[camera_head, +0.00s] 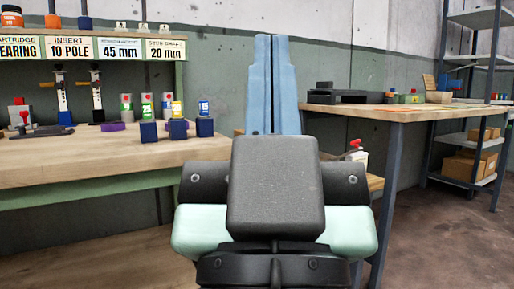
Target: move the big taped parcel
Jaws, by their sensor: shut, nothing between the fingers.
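My gripper (271,40) stands upright in the middle of the view, behind the dark block of my own arm. Its two long light-blue fingers are side by side and shut, with nothing between them. No parcel with visible tape can be made out. A brown cardboard box (464,168) sits on the low shelf of the rack at the far right, away from my gripper. It is small in the view, and any tape on it cannot be told. My arm hides the area straight ahead and below.
A wooden workbench (70,168) at left carries small bottles, blue blocks (205,127), a purple ring (113,126) and tools under a labelled shelf. Another table (385,112) at right holds a black tray (345,96) and small boxes. Concrete floor (440,240) is open at lower right.

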